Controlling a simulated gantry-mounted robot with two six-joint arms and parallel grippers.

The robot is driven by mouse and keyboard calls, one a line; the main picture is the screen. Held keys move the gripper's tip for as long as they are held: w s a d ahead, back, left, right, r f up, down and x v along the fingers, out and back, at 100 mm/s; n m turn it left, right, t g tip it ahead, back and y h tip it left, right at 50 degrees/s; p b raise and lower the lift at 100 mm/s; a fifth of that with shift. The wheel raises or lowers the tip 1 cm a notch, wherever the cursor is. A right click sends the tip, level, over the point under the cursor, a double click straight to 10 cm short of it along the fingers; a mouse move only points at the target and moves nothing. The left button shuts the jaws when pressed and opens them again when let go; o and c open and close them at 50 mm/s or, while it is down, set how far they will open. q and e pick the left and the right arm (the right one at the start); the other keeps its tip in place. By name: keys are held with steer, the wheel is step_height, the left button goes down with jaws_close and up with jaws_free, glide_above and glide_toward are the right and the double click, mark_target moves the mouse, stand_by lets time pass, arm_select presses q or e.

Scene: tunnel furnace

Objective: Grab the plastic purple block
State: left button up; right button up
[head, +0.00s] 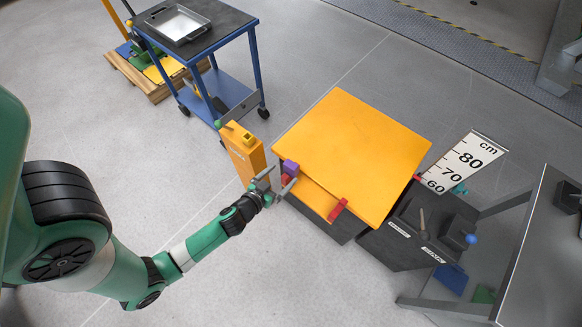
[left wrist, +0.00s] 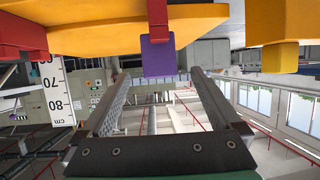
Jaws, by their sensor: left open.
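The purple block (head: 290,167) is at the left corner of the orange-topped box, by a small red piece. In the left wrist view the purple block (left wrist: 158,55) hangs upside down in the picture beyond the fingertips, with a red part (left wrist: 158,18) adjoining it. My left gripper (head: 278,182) is open and empty, just beside the block in the head view. In the left wrist view its two fingers (left wrist: 158,84) are spread, with the block lying between their directions at the far end. I cannot tell whether they touch it.
The orange-topped box (head: 355,150) has another red piece (head: 338,209) on its front edge. An orange post (head: 243,155) stands close left of my gripper. A blue cart (head: 215,60) with a metal tray stands behind. Grey floor is open at the front.

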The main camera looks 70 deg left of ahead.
mark_target(288, 169)
arm_select(q)
steer(key=x, duration=0.6)
steer(key=shift+w+a+r, duration=0.1)
steer(key=shift+w+a, duration=0.1)
steer(key=shift+w, duration=0.05)
steer(key=shift+s, duration=0.1)
steer(key=shift+c, duration=0.4)
steer(key=c, duration=1.4)
